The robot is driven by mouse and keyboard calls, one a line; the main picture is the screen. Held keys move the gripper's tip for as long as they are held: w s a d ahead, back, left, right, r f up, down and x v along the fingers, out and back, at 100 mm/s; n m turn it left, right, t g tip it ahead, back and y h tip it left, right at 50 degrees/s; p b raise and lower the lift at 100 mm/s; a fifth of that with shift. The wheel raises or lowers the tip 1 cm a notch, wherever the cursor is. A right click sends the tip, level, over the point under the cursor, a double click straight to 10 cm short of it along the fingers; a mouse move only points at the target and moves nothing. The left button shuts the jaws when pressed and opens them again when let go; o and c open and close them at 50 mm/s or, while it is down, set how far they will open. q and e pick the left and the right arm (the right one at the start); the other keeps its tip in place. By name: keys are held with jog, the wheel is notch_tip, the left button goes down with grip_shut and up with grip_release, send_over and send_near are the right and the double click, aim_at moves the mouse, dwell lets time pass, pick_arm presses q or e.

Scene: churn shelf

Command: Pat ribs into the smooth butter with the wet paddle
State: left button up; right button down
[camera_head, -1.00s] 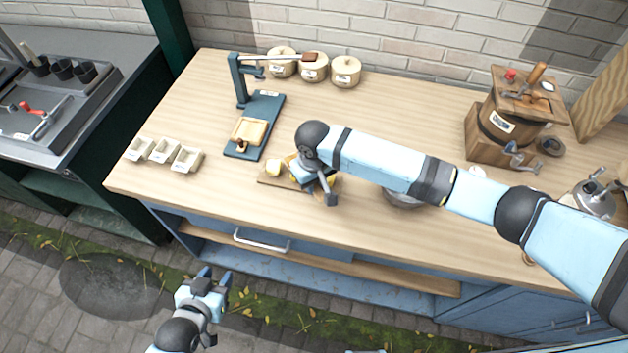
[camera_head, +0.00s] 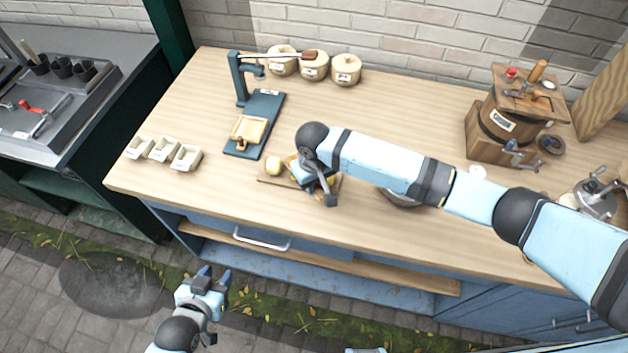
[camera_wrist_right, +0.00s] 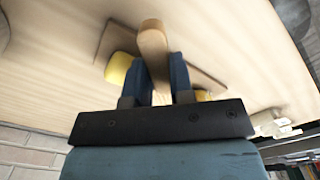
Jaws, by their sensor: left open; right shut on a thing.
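The wooden paddle (camera_wrist_right: 153,42) stands between the fingers of my right gripper (camera_wrist_right: 165,80), which is shut on it. In the head view, my right gripper (camera_head: 322,190) is low over a small wooden board (camera_head: 268,181) and hides most of it and the paddle. My left gripper (camera_head: 216,277) is open and empty, in front of the bench.
A teal stand (camera_head: 264,110) holds a wooden mould behind the board. Small pale tubs (camera_head: 186,158) stand at the left, lidded crocks (camera_head: 345,70) at the back, and a wooden churn (camera_head: 510,120) at the right. A metal bowl (camera_head: 402,198) is partly hidden under my right arm.

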jog(key=shift+f, duration=0.35)
jog(key=shift+p, duration=0.4)
dwell(2.0)
notch_tip(320, 180, up, 3)
jog(key=p, duration=0.3)
jog(key=shift+r+p, duration=0.4)
jog(key=shift+r, duration=1.6)
